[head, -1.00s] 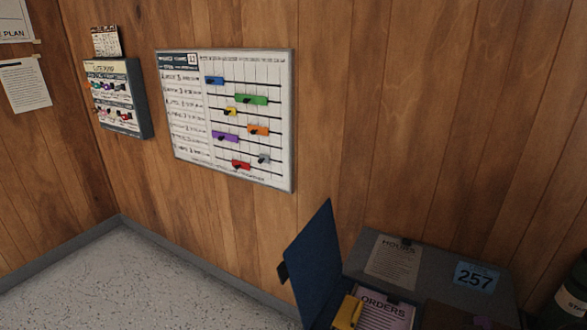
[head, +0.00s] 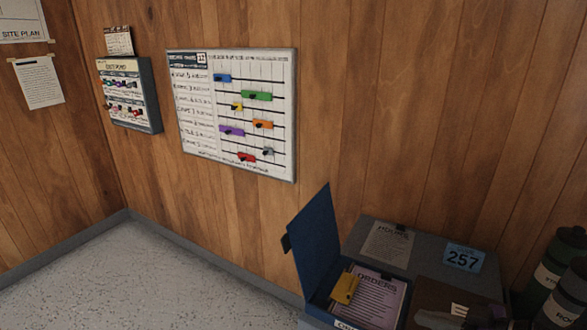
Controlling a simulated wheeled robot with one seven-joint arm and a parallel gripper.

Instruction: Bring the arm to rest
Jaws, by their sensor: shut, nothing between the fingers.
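Neither my arm nor my gripper shows in the head view, so its pose cannot be seen. The head view holds a wood-panelled corner with a wall board (head: 238,112) bearing several coloured sliders on rails.
A smaller board (head: 129,95) with several small tags hangs left of the slider board. Papers (head: 39,82) are on the left wall. The speckled floor (head: 130,275) at lower left is clear.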

